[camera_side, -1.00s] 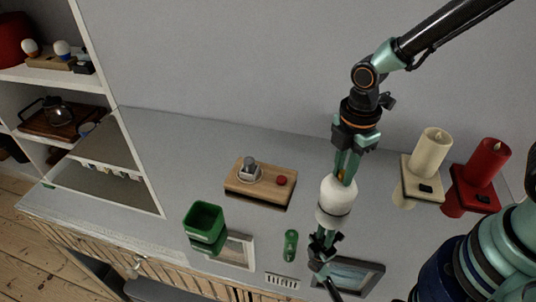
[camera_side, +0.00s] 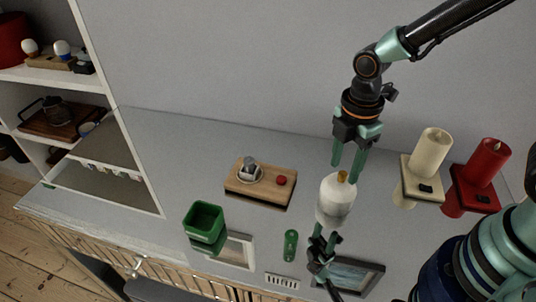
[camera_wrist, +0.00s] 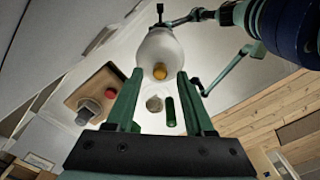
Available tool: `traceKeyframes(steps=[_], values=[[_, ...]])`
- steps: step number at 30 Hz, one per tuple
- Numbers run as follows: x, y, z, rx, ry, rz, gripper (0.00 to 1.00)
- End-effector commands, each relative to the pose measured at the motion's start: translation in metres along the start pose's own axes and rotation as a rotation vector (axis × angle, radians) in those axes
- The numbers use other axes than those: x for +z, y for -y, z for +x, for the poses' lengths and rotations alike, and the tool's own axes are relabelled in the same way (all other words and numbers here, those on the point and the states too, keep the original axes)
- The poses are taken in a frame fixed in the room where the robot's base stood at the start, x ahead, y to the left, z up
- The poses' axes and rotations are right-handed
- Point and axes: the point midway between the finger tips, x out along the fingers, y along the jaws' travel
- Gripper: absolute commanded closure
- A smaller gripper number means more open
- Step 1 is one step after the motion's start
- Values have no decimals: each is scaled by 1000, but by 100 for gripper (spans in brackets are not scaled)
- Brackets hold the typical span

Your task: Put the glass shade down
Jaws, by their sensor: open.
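The glass shade (camera_side: 334,203), white and rounded with a small gold top, appears to stand upright on the grey glossy counter. Its base seems to touch the surface, though the reflection below makes the contact hard to see. My gripper (camera_side: 347,168) is just above it with its fingers spread to either side of the gold top. In the wrist view the shade (camera_wrist: 158,45) lies just ahead of my open gripper (camera_wrist: 160,76), with the gold top between the fingertips and clear of both.
A wooden board (camera_side: 246,188) with a grey knob and red button is left of the shade. A green open box (camera_side: 204,218) and small green cylinder (camera_side: 291,243) stand nearer the front. Cream (camera_side: 430,153) and red (camera_side: 487,162) candles on stands are at right. A shelf is far left.

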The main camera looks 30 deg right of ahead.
Motion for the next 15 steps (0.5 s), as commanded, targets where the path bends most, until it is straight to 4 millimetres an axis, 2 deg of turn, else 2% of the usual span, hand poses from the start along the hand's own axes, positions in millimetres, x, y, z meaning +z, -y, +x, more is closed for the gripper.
traceKeyframes(steps=[9,15], values=[[0,-1,-66,7,-2,0,47],[1,-1,-93,4,-1,0,47]])
